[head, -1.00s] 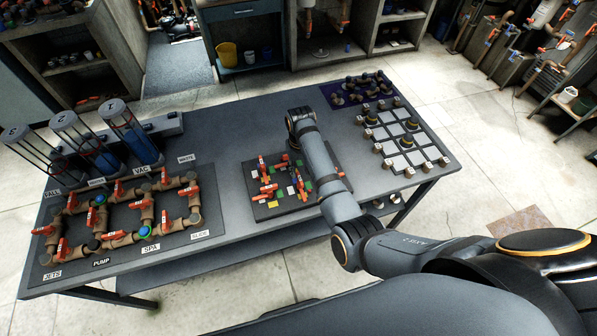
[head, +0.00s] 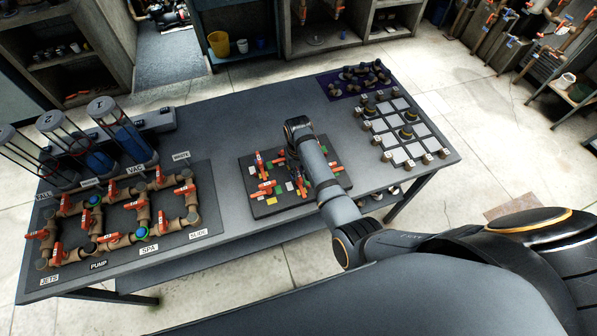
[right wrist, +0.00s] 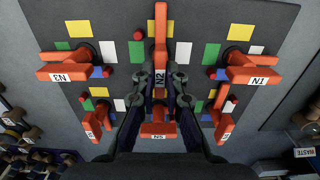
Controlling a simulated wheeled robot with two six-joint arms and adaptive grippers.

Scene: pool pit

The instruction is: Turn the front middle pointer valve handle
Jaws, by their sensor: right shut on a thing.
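In the right wrist view, the dark valve board (right wrist: 215,12) carries several red pointer handles. The handle marked N2 (right wrist: 160,25) is in the upper middle, between N3 (right wrist: 65,72) and N1 (right wrist: 253,75). My right gripper (right wrist: 160,80) is shut on the N2 handle, one finger on each side of its labelled part. N2 lies lengthwise up the picture; N1 and N3 lie roughly crosswise. N5 (right wrist: 158,131) is below, between the finger bases. In the head view, the valve board (head: 262,208) is partly hidden by my right arm, which covers N2 and my fingertips. My left gripper is out of view.
The grey table (head: 215,120) also bears a pipe panel with red valves (head: 120,215) at left. A grid board (head: 398,130) and a purple mat with small pieces (head: 333,90) are at right. Bare tabletop lies behind the valve board.

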